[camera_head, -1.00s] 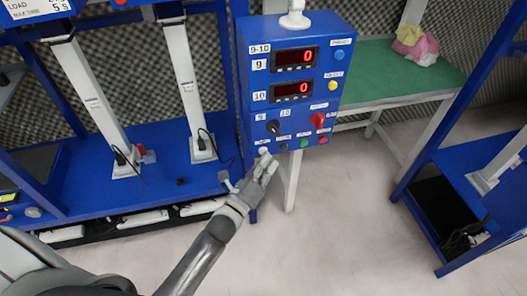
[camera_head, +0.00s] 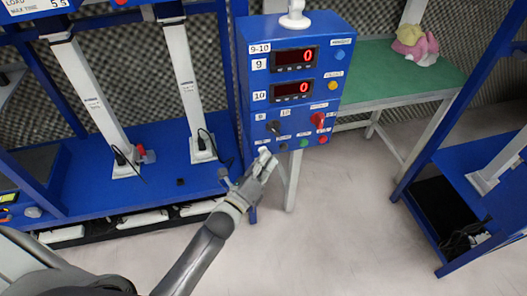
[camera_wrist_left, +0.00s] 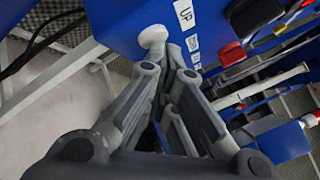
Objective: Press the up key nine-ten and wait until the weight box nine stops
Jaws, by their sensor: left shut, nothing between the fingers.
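The blue control box 9-10 (camera_head: 297,80) stands at the centre of the head view. Its two red displays, 9 (camera_head: 295,58) and 10 (camera_head: 291,91), both read 0. In the left wrist view, a white round key (camera_wrist_left: 153,36) sits beside a label (camera_wrist_left: 184,14) reading UP. My left gripper (camera_head: 264,158) is shut and empty at the lower left corner of the box. In the left wrist view its fingertips (camera_wrist_left: 163,72) are right by the white key; I cannot tell whether they touch it. My right gripper is not in view.
A blue test frame (camera_head: 155,190) with white columns stands at the left. A green table (camera_head: 390,80) with a pink and yellow cloth (camera_head: 415,45) is behind the box. Another blue frame (camera_head: 470,180) stands at the right. The floor between is clear.

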